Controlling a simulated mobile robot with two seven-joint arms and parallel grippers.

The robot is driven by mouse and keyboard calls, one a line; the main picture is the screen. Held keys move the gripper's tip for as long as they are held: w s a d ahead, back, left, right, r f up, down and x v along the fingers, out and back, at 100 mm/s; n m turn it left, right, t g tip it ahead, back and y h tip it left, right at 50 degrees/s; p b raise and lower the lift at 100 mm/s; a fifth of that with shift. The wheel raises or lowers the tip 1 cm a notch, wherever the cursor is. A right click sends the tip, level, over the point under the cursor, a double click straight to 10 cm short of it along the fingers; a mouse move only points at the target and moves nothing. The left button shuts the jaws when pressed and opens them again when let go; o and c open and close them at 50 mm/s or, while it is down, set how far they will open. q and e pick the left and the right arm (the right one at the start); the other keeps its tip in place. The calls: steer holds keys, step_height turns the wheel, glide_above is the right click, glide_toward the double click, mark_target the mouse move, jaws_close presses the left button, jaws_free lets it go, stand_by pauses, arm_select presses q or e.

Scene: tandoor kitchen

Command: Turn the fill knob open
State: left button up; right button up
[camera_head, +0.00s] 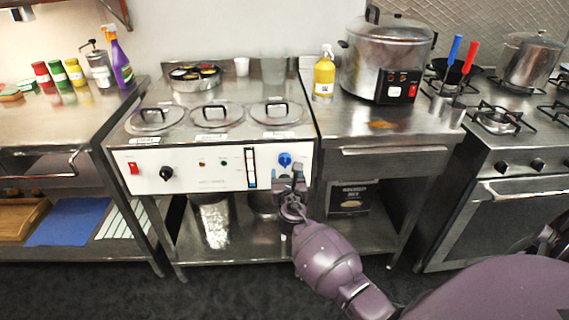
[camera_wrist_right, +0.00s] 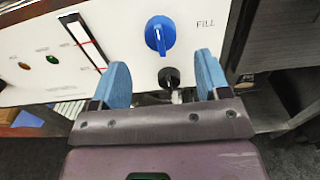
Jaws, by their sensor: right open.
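The blue fill knob (camera_head: 285,160) is on the right end of the white control panel (camera_head: 210,172). In the right wrist view the fill knob (camera_wrist_right: 160,34) has a raised grip bar that stands about upright, with the word FILL to its right. A smaller black knob (camera_wrist_right: 169,77) is just below it. My right gripper (camera_wrist_right: 166,78) is open, its two blue fingers apart and empty. It is below the fill knob, not touching it as far as I can see. In the head view the right gripper (camera_head: 292,184) is at the panel's lower right. My left gripper is not in view.
The panel also has a black knob (camera_head: 166,173), a red switch (camera_head: 133,168) and a level gauge (camera_head: 250,168). Lidded wells sit on top. A yellow bottle (camera_head: 324,75) and a large steel pot (camera_head: 386,58) stand to the right.

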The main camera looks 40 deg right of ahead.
mark_target(285, 163)
steer(key=b+x, duration=0.1)
steer(key=x, duration=0.4)
steer(key=shift+w+f, duration=0.15)
steer(key=shift+w+d, duration=0.35)
steer(key=shift+w, duration=0.2)
steer(key=c, duration=0.9)
